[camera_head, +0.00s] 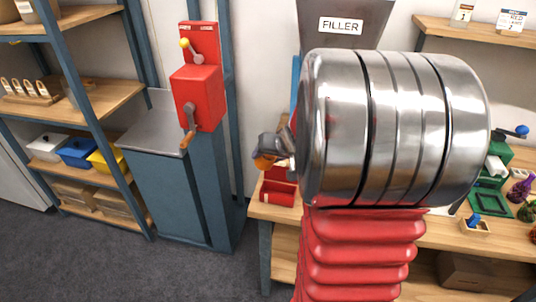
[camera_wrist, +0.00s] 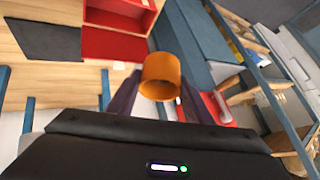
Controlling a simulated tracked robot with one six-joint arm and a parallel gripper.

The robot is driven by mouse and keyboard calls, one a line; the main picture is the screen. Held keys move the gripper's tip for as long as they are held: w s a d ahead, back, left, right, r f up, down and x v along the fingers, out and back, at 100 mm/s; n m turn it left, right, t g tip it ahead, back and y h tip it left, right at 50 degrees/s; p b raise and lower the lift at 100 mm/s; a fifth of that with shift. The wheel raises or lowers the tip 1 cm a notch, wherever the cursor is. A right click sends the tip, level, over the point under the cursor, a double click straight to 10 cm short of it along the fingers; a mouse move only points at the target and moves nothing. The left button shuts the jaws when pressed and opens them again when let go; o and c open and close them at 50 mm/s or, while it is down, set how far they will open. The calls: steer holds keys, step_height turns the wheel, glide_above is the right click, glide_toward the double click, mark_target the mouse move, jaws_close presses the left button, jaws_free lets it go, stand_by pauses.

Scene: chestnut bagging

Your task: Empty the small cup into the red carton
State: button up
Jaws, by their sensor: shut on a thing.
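My gripper (camera_head: 276,146) is shut on the small orange cup (camera_wrist: 161,72), with one dark finger on each side of it in the wrist view. In the head view only a part of the cup (camera_head: 264,161) shows, left of my arm and above the front of the wooden table. The cup looks tilted, and I cannot tell whether anything is in it. The red carton (camera_head: 279,194) stands on the table below the cup, partly hidden by my arm. In the wrist view the carton (camera_wrist: 112,43) is open, just beyond the cup and to the left, apart from it.
Shelves (camera_head: 72,105) with bins are further left. The filler (camera_head: 340,27) is behind my arm. A dark mat (camera_wrist: 42,38) lies beside the carton. Green devices and small items sit at right.

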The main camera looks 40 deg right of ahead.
steer(key=shift+f+t+y, duration=0.4)
steer(key=shift+f+t, duration=0.05)
steer(key=shift+t, duration=0.25)
